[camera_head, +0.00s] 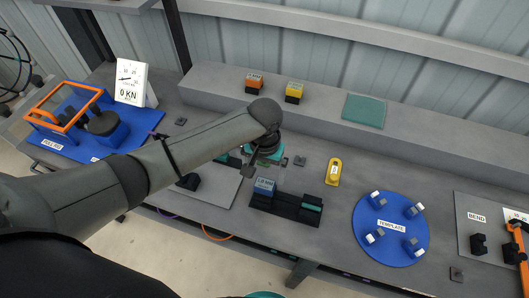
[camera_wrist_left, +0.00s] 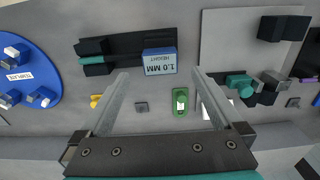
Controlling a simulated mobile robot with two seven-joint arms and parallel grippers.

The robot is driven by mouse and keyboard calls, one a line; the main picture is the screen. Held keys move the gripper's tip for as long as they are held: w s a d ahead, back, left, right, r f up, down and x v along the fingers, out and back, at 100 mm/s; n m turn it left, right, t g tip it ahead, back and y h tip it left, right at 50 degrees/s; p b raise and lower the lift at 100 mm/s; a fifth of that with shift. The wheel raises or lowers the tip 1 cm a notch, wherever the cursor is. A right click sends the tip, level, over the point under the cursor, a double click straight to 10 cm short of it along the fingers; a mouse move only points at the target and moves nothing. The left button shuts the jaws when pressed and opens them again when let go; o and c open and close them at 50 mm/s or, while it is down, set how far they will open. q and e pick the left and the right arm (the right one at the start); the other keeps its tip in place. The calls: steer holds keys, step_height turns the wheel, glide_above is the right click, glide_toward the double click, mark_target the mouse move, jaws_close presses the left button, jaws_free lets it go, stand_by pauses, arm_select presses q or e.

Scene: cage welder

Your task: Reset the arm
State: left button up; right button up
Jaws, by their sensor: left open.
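My left arm reaches across the head view from the left. Its gripper (camera_head: 256,166) hangs over the bench, just behind the blue block (camera_head: 264,187) marked 1.0 MM, and is partly hidden by my wrist. In the left wrist view my left gripper (camera_wrist_left: 160,73) has its two fingers spread wide, with nothing held between them. The blue block (camera_wrist_left: 160,62) shows just past the fingertips, on a black fixture (camera_wrist_left: 120,46). The fixture also shows in the head view (camera_head: 275,205). My right gripper is in neither view.
A blue round template plate (camera_head: 375,247) and a BEND station (camera_head: 470,207) stand on the right. A yellow tool (camera_head: 333,171) lies mid-bench. Orange (camera_head: 254,83) and yellow (camera_head: 293,92) blocks sit on the rear ledge. A blue base with an orange frame (camera_head: 72,105) is at left.

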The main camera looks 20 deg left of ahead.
arm_select(q)
step_height(320, 180, up, 8)
stand_by(0.4)
steer(key=s+d+f+m+t+h, duration=0.2)
steer(key=s+d, duration=0.2)
steer(key=s, duration=0.4)
steer(key=s+a+t+y, duration=0.2)
steer(key=s+a, duration=0.7)
steer(key=s, duration=0.1)
step_height(320, 180, down, 32)
steer(key=s+g+b, duration=0.2)
steer(key=b, duration=0.9)
steer(key=s+a+f+b, duration=0.1)
steer(key=s+f+b, duration=0.2)
steer(key=s+f, duration=0.2)
steer(key=s+f+b, duration=0.3)
steer(key=s+f, duration=0.2)
steer(key=f, duration=0.6)
steer(key=s+a+f+g+b, duration=0.1)
steer(key=s+f+b, duration=0.3)
steer(key=f, duration=0.4)
steer(key=shift+s+a+f, duration=0.2)
steer(key=shift+s+a, duration=0.15)
steer(key=shift+s, duration=0.15)
